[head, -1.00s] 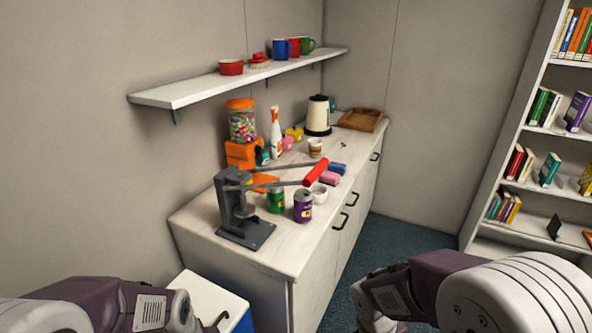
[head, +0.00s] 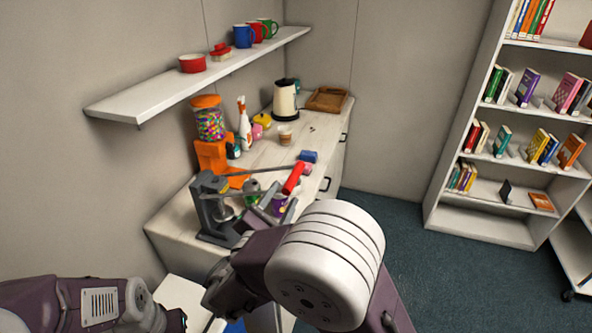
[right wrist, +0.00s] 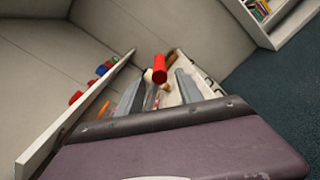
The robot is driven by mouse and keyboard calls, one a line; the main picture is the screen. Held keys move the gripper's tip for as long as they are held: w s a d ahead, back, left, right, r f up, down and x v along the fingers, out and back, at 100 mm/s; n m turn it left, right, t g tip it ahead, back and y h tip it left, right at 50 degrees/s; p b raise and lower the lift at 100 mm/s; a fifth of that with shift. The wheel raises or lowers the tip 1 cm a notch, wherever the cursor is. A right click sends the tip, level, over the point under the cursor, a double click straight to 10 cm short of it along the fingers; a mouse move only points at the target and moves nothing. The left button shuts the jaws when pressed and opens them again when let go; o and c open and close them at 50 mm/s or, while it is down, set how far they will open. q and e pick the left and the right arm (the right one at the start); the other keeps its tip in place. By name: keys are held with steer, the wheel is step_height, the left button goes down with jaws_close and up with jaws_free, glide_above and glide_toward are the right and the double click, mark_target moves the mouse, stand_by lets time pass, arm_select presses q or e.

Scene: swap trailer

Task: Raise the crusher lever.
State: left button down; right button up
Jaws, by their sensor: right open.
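The grey can crusher (head: 207,205) stands at the near end of the counter. Its long lever reaches right and ends in a red handle (head: 293,178), held out above the counter. My right gripper (head: 277,198) is open, just below and near the red handle in the head view. In the right wrist view the red handle (right wrist: 160,70) shows between the two grey fingers, around or beyond their tips; I cannot tell whether they touch it. My right arm hides part of the crusher's base. My left arm shows at the bottom left, but its gripper is out of view.
A green can (head: 252,188) and a purple can (head: 280,203) stand close to my right fingers. An orange gumball machine (head: 209,130) is behind the crusher. A wall shelf (head: 190,82) hangs above. The floor (head: 390,220) on the right is clear.

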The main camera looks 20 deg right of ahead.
mark_target(295, 177)
steer(key=shift+w+d+r, duration=0.1)
steer(key=shift+w+d, duration=0.05)
steer(key=shift+d, duration=0.2)
steer(key=shift+w+d+r+p, duration=0.35)
steer(key=shift+w+d+p, duration=0.1)
steer(key=shift+w+p, duration=0.25)
steer(key=x, duration=0.4)
steer(key=p+x, duration=0.1)
steer(key=x, duration=0.1)
steer(key=shift+w+d+f, duration=0.1)
steer(key=shift+w+f, duration=0.05)
steer(key=shift+f, duration=0.2)
steer(key=shift+a+r, duration=0.1)
steer(key=shift+a, duration=0.1)
arm_select(q)
steer(key=shift+s+a+r, duration=0.1)
steer(key=shift+s+r, duration=0.05)
steer(key=shift+r, duration=0.5)
steer(key=shift+s+r, duration=0.1)
steer(key=shift+r, duration=0.5)
arm_select(e)
steer(key=shift+d, duration=0.1)
jaws_close()
